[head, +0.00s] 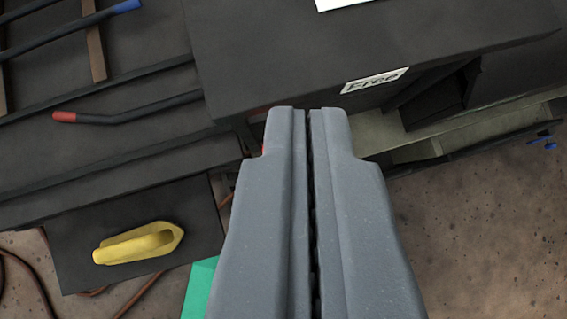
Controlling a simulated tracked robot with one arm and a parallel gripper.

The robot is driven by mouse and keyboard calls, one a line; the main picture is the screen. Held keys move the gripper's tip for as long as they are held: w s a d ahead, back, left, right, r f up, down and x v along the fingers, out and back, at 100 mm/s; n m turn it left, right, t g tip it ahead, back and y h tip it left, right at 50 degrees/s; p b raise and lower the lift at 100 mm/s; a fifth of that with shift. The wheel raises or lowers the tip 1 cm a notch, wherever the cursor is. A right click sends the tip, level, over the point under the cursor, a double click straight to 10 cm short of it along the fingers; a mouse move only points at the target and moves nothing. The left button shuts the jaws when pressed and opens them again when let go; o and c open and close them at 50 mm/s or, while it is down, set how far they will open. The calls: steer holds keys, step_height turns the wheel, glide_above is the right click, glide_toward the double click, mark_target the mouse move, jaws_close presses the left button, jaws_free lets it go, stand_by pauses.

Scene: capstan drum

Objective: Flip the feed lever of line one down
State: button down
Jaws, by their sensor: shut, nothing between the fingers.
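My gripper (308,112) is shut and empty, with its fingers pointing up the picture. Its tips overlap the lower front edge of a dark box (290,60) bearing a white label "Free" (374,80). I cannot tell whether they touch it. No lever marked as line one's feed lever can be made out. A small bit of red shows just left of the fingers, mostly hidden behind them. A dark bent rod with a red tip (65,117) lies at the left, and another rod has a blue tip (126,6) at the upper left.
A yellow handle (140,243) sits on a dark plate (75,220) at the lower left. Brown cables lie on the floor near it. A green piece (199,288) is partly hidden by my gripper. Small blue parts (547,143) show at the right. Bare speckled floor (480,240) fills the lower right.

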step_height(320, 180, down, 9)
steer(key=n+g+y+p, duration=0.1)
steer(key=g+p, duration=0.2)
steer(key=shift+w+d, duration=0.15)
steer(key=shift+w, duration=0.2)
steer(key=b+x, duration=0.1)
steer(key=x, duration=0.9)
steer(key=shift+b, duration=0.35)
steer(key=shift+d, duration=0.1)
